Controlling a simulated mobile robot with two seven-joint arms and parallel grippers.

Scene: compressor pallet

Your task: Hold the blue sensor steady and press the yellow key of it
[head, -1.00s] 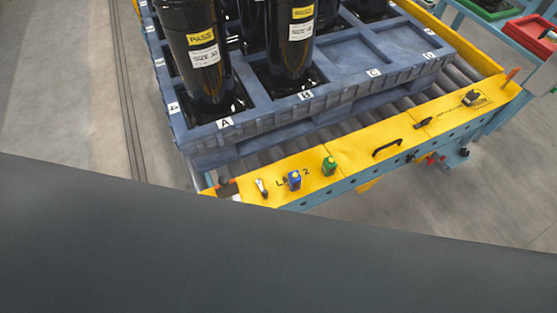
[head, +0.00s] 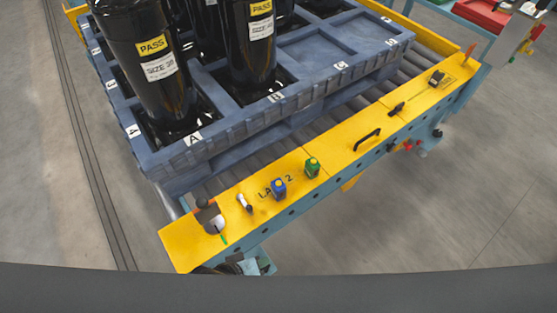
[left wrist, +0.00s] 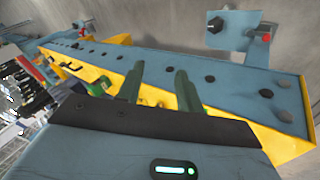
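The blue sensor (head: 279,190) stands upright on the yellow top of the rail, with its yellow key (head: 279,181) on top. No gripper touches it. My left gripper (head: 250,265) shows only in part at the lower edge of the head view, below the rail's left end and apart from the sensor. In the left wrist view its two dark green fingers (left wrist: 161,72) stand apart with nothing held between them, in front of the rail. I cannot clearly make out the blue sensor in that view. My right gripper is not in view.
A green sensor-like block (head: 312,168) stands right of the blue one, and a small pale switch (head: 244,203) left of it. A black handle (head: 367,139) sits farther along the rail (head: 330,172). Behind is a blue pallet (head: 235,135) with black cylinders. The floor in front is clear.

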